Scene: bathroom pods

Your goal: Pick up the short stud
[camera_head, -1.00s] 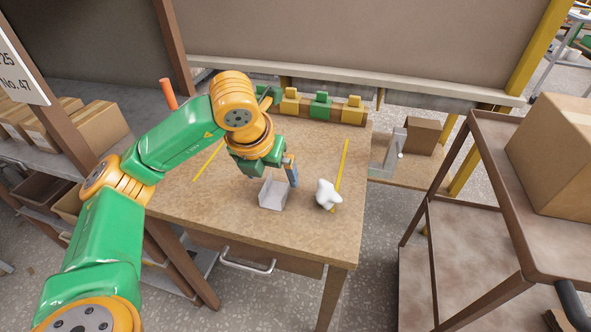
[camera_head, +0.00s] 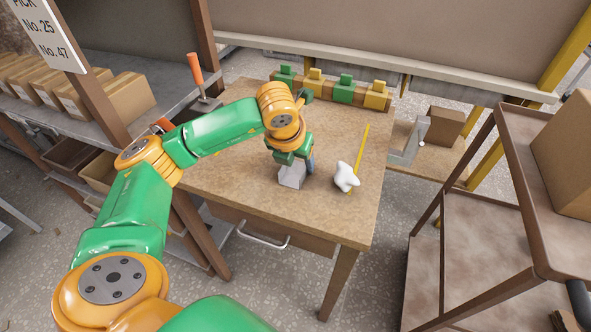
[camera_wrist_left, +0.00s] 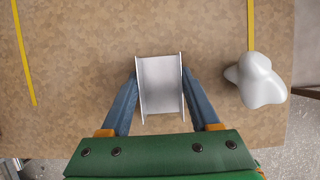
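The short stud appears to be the small pale grey metal channel (camera_head: 291,178) on the wooden table. In the left wrist view the channel (camera_wrist_left: 161,86) lies between my left fingers, its two raised edges running along left and right. My left gripper (camera_head: 301,166) is low at the channel in the head view. In the left wrist view its blue fingers (camera_wrist_left: 160,75) are spread, one on each side of the channel. The tips are very close to its sides; I cannot tell whether they touch. My right gripper is not in view.
A white lobed object (camera_head: 346,177) stands right of the channel, by a yellow line (camera_head: 361,146). A block row with green and yellow pieces (camera_head: 343,94) lines the table's back. A brown cart (camera_head: 478,212) stands at right.

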